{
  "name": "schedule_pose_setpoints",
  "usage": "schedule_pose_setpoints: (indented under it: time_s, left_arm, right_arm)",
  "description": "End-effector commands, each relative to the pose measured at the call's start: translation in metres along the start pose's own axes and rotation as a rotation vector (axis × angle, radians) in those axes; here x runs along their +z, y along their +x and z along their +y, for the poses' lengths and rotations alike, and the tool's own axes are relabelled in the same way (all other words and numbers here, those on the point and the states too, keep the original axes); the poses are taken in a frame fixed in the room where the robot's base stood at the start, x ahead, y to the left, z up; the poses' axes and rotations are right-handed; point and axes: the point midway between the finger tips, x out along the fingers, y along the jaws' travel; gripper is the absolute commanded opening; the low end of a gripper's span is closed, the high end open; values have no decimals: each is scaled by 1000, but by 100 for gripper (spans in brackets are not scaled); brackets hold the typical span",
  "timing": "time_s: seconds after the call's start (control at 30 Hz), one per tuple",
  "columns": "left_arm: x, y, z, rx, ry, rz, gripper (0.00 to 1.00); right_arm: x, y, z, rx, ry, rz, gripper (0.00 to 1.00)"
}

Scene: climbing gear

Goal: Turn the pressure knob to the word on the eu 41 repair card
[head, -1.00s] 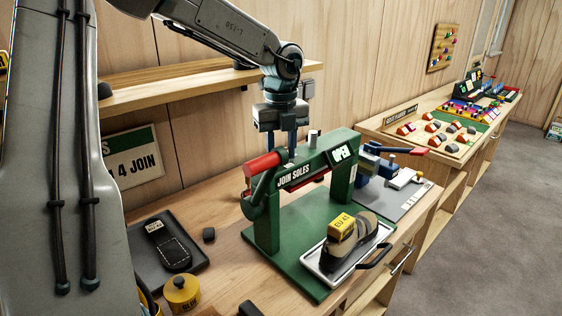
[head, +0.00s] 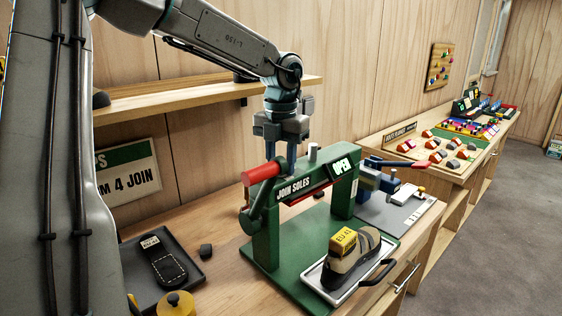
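The green press (head: 268,228), marked JOIN SOLES, stands on the bench with a lit OPEN sign (head: 342,167). A grey knob-like post (head: 312,152) sticks up from its top beam; no words are readable on it. A red-ended lever (head: 263,172) is at its left end. A yellow EU 41 tag (head: 343,240) sits on a dark shoe (head: 352,262) on the press's tray. No small text is legible. My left gripper (head: 281,160) points down by the lever's red end, left of the post, its blue fingers apart. The fingertips are partly hidden. My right gripper is not in view.
A dark tray (head: 196,277) with a sole-shaped piece and a yellow tin (head: 176,305) are at the lower left. A wooden shelf (head: 200,97) runs along the wall.

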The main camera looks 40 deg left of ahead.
Motion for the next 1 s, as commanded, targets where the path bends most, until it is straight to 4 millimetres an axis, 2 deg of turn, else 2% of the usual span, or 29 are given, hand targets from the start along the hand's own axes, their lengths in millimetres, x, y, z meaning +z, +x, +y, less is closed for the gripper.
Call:
schedule_pose_setpoints:
  time_s: [0.3,0.83,0.87,0.97,1.0]
  left_arm:
    - [1,-2,0,1,121,-5,11]
    - [1,-2,0,1,145,-6,11]
    - [1,-2,0,1,145,-6,35]
    - [1,-2,0,1,145,-5,55]
    - [1,-2,0,1,145,-4,55]
  right_arm:
    - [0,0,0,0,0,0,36]
    - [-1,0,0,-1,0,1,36]
    - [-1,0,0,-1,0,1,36]
    - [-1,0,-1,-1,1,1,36]
    - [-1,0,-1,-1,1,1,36]
